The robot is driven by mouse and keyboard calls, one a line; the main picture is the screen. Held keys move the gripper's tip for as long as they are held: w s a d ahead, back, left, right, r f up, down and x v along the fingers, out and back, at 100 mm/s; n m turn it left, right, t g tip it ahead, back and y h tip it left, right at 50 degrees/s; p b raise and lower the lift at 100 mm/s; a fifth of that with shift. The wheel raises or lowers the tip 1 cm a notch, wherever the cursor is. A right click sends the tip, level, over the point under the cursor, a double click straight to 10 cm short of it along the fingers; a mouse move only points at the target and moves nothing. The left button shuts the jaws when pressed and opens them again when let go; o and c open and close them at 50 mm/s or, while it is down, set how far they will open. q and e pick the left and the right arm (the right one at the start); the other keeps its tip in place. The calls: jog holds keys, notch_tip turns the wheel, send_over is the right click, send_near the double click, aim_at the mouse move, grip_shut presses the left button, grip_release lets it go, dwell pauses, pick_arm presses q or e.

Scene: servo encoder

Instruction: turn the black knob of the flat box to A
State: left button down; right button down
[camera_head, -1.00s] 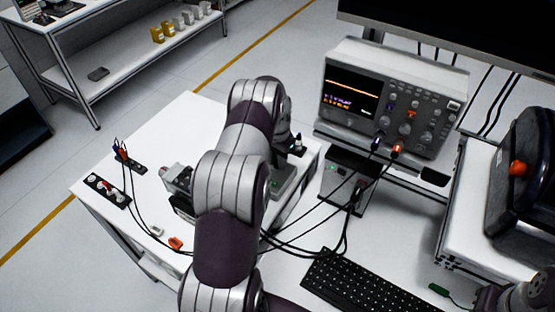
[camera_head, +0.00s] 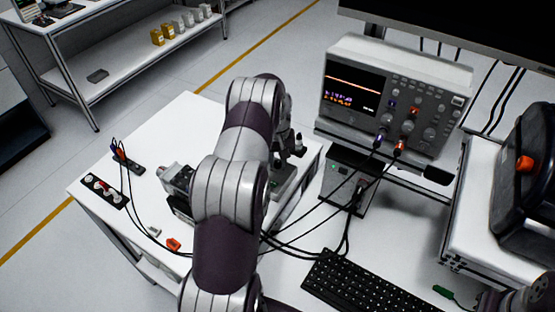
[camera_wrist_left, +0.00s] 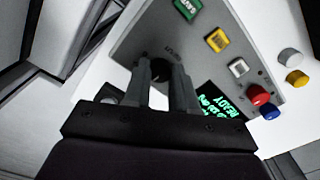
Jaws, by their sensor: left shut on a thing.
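The flat grey box (camera_wrist_left: 190,50) fills the upper middle of the left wrist view, with coloured buttons and a small screen of green text (camera_wrist_left: 222,103). The black knob (camera_wrist_left: 160,76) shows between the fingertips of my left gripper (camera_wrist_left: 160,70). Its two grey fingers are shut on the knob, one on each side. The fingers hide much of the knob, and I cannot read a pointer mark. In the head view the box (camera_head: 285,184) is partly hidden behind my left arm. My right gripper cannot be made out.
Red (camera_wrist_left: 258,95) and blue (camera_wrist_left: 271,112) caps sit beside the screen. The oscilloscope (camera_head: 395,95) stands to the right, with black cables running across the table. A keyboard (camera_head: 365,285) lies in front. A connector strip (camera_head: 103,191) lies at left.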

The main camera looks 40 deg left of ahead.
dwell(0.4)
pick_arm(q)
jog(key=shift+r, duration=0.1)
jog(key=c, duration=0.9)
grip_release()
notch_tip(320, 180, up, 8)
jog(key=b, duration=0.1)
notch_tip(320, 180, up, 5)
jog(key=p, duration=0.4)
send_over(277, 162)
jog(key=shift+d+f, duration=0.1)
jog(key=shift+f, duration=0.1)
